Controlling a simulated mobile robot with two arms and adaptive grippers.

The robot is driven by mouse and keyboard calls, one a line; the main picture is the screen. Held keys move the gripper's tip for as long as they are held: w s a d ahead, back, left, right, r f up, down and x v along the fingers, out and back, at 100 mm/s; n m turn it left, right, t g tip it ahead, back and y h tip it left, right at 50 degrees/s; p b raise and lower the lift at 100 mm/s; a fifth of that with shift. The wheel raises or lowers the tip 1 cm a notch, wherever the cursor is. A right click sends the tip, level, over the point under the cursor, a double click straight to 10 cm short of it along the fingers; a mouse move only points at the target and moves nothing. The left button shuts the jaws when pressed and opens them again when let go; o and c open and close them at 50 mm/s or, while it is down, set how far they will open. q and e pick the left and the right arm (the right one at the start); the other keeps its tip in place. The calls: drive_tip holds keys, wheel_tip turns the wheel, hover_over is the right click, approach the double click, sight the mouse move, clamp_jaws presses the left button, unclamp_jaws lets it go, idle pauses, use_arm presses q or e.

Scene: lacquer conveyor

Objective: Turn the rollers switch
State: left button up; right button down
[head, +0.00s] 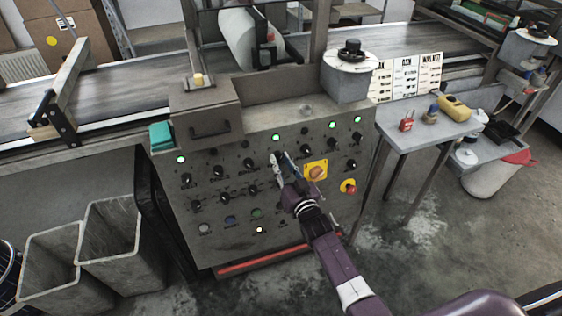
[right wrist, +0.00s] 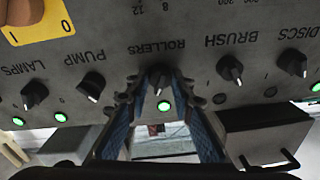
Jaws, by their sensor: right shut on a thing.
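The rollers switch (right wrist: 158,76) is a black rotary knob with a pale pointer, beside the word ROLLERS, which appears upside down in the right wrist view. My right gripper (right wrist: 158,92) has its blue-padded fingers on both sides of this knob and is shut on it. A lit green lamp (right wrist: 164,106) shows between the fingers. My left gripper is not in view.
The pump knob (right wrist: 92,86) and brush knob (right wrist: 229,68) flank the fingers closely. A yellow-plated rotary switch (head: 316,170) and red stop button (head: 348,187) sit right of my gripper. A side table (head: 420,128) stands right; grey bins (head: 120,245) stand left.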

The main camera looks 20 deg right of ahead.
drive_tip(key=n+y+p, duration=0.1)
drive_tip(key=n, duration=0.5)
drive_tip(key=shift+d+g, duration=0.1)
drive_tip(key=shift+g, duration=0.2)
drive_tip(key=n+y+p, duration=0.1)
drive_tip(key=n, duration=0.4)
drive_tip(key=shift+r+g, duration=0.1)
drive_tip(key=shift+g, duration=0.3)
drive_tip(key=shift+n, duration=0.4)
drive_tip(key=c, duration=1.7)
unclamp_jaws()
drive_tip(key=v, duration=1.2)
